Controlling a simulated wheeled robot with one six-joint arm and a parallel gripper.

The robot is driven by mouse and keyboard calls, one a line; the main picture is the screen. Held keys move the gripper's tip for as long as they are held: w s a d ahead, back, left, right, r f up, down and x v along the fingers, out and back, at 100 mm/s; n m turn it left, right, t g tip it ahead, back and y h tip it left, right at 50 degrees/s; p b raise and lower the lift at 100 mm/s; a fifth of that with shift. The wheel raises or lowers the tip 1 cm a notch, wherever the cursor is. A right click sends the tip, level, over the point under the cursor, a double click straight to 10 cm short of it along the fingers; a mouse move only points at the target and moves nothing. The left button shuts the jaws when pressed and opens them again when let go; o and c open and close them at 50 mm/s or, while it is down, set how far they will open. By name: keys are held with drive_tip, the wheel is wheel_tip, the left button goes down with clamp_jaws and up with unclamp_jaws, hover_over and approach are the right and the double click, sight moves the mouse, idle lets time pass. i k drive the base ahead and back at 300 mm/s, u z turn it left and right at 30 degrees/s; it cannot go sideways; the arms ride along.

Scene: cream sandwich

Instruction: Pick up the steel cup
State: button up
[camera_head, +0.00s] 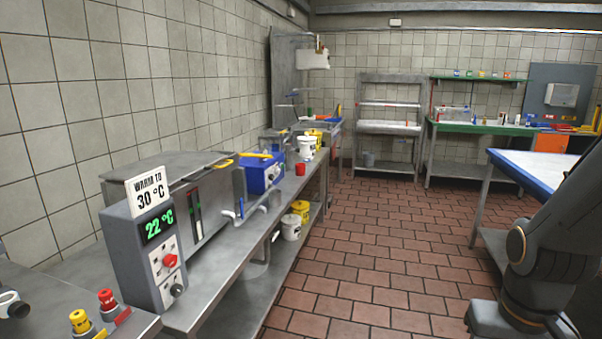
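I cannot make out a steel cup in the head view. A small red cup (300,169) stands on the steel bench (228,259) along the left wall, but it is not steel. My gripper is not in view. Small metal parts along the bench are too small or too far away to tell apart.
A grey control box (131,253) reading 22 °C and a steel tank (215,205) stand on the bench. Beyond are a blue box (262,174) and white bucket (307,147). A rack (390,127), green table (480,127) and white-topped table (535,166) surround clear tiled floor (385,225).

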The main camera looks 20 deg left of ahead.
sight(275, 198)
drive_tip(key=u, duration=0.25)
drive_tip(key=i, duration=1.75)
drive_tip(key=u, duration=0.4)
drive_tip(key=i, duration=1.1)
drive_tip(key=u, duration=0.1)
